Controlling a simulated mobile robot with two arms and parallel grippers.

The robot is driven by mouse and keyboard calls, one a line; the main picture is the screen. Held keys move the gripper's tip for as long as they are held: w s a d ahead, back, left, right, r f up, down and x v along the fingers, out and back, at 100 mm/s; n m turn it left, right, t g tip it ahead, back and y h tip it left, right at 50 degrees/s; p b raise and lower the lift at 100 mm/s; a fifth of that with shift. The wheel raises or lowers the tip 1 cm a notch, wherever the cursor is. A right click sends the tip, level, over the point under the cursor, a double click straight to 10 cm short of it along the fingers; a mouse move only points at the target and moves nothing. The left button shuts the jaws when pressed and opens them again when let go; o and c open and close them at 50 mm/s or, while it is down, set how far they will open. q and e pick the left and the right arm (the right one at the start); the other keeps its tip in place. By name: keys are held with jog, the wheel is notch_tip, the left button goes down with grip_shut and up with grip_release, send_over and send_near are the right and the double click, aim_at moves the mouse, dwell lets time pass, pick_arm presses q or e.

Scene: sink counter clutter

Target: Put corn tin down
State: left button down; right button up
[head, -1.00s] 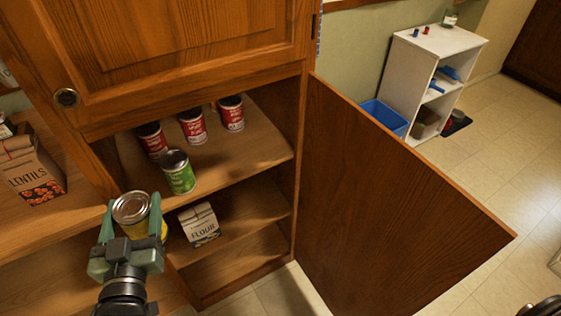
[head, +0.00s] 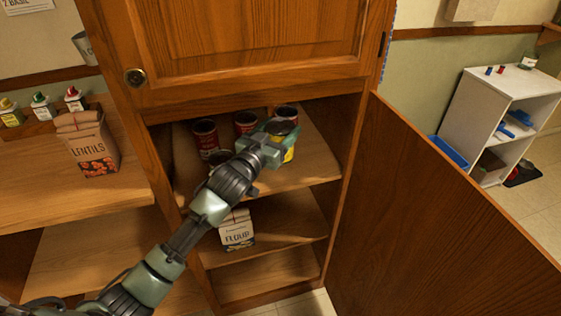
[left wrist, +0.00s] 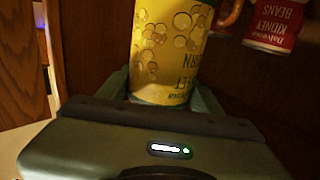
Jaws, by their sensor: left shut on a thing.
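My left gripper (head: 272,138) is inside the open cabinet, shut on the yellow corn tin (head: 289,156). The corn tin is at the right part of the upper shelf (head: 310,165), in front of a red tin (head: 287,112). In the left wrist view the corn tin (left wrist: 168,45) sits between the fingers, its label upside down. I cannot tell whether its base touches the shelf. My right gripper is not in view.
Two more red tins (head: 204,136) (head: 244,122) stand at the back. A green tin is mostly hidden behind my arm. A flour bag (head: 237,231) is on the shelf below. The cabinet door (head: 430,200) stands open at right. A lentils bag (head: 90,145) stands on the left counter.

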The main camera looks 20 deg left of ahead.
pick_arm(q)
notch_tip(320, 180, down, 3)
jog(key=shift+f, duration=0.1)
notch_tip(320, 180, down, 3)
jog(key=shift+f, duration=0.3)
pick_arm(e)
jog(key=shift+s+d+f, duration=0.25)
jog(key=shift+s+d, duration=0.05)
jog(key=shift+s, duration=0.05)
pick_arm(q)
jog(key=shift+f, duration=0.1)
jog(key=shift+c, duration=1.4)
grip_release()
jog(key=shift+f, duration=0.1)
jog(key=shift+s, duration=0.15)
jog(key=s+a, duration=0.2)
jog(key=s, duration=0.9)
jog(key=shift+s+a+b, duration=0.15)
jog(key=shift+s+b, duration=0.15)
jog(key=shift+b, duration=0.05)
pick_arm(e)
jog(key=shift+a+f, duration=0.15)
